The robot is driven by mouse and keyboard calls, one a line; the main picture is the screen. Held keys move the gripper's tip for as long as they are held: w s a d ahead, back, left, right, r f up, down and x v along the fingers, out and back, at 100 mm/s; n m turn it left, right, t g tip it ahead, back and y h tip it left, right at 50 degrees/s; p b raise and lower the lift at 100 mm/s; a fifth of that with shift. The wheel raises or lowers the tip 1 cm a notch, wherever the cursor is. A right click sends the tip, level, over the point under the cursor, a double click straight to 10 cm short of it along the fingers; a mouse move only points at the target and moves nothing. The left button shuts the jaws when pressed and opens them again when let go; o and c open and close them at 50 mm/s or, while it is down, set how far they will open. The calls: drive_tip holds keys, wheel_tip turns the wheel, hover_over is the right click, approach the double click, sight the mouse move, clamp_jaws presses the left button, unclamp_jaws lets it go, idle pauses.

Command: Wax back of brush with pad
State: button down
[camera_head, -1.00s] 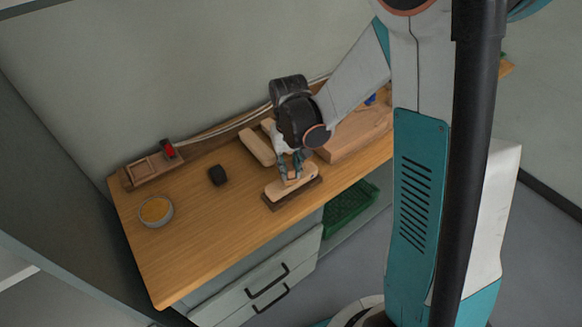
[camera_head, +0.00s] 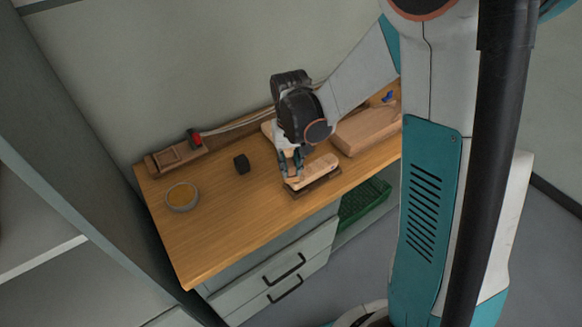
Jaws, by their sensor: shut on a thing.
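The wooden brush (camera_head: 317,170) lies back up on a dark holder (camera_head: 322,184) near the table's front edge. My gripper (camera_head: 291,168) points down at the brush's left end, its fingers close together on a small thing, probably the pad, which the fingers almost wholly hide. I cannot tell whether this thing touches the wood. A round dish of yellow-orange wax (camera_head: 182,195) stands on the left of the table.
A small dark block (camera_head: 242,163) sits on the wooden table (camera_head: 225,222) between dish and gripper. A wooden tray (camera_head: 172,157) and a red piece (camera_head: 195,138) are at the back left. A large wooden block (camera_head: 365,130) lies right of the gripper. The front left is clear.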

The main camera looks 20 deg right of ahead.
sight(291, 163)
drive_tip(key=shift+s+d+r, duration=0.15)
drive_tip(key=shift+d+r, duration=0.05)
drive_tip(key=shift+r, duration=0.6)
drive_tip(key=shift+a+r+p, duration=0.15)
drive_tip(key=shift+r+p, duration=0.6)
drive_tip(key=shift+p, duration=0.05)
drive_tip(key=shift+r+p, duration=1.05)
drive_tip(key=shift+r, duration=0.65)
drive_tip(key=shift+f, duration=0.1)
